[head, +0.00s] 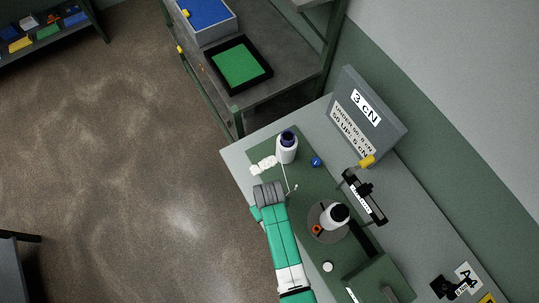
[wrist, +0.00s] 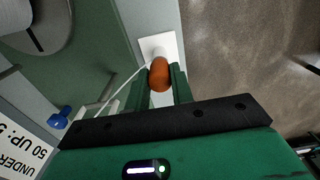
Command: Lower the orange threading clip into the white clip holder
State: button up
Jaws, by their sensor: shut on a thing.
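The orange threading clip (wrist: 159,75) is between the green fingers of my gripper (wrist: 160,82) in the wrist view. My gripper is shut on it. The white clip holder (wrist: 168,43), a pale plate with a raised white part, shows just beyond the clip. The clip overlaps the raised part in this view; I cannot tell whether they touch. A white thread (wrist: 122,88) runs from near the clip toward the lower left. In the head view my arm covers the work spot, and the clip cannot be made out.
A grey sign box (head: 368,115) stands at the back. Open floor (wrist: 245,45) lies right of the bench edge in the wrist view.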

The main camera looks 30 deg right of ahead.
jog(key=shift+f, duration=0.25)
dwell(0.3)
jog(key=o, duration=1)
jog(key=shift+o, duration=0.2)
notch_tip(320, 180, up, 8)
jog(key=shift+f, duration=0.1)
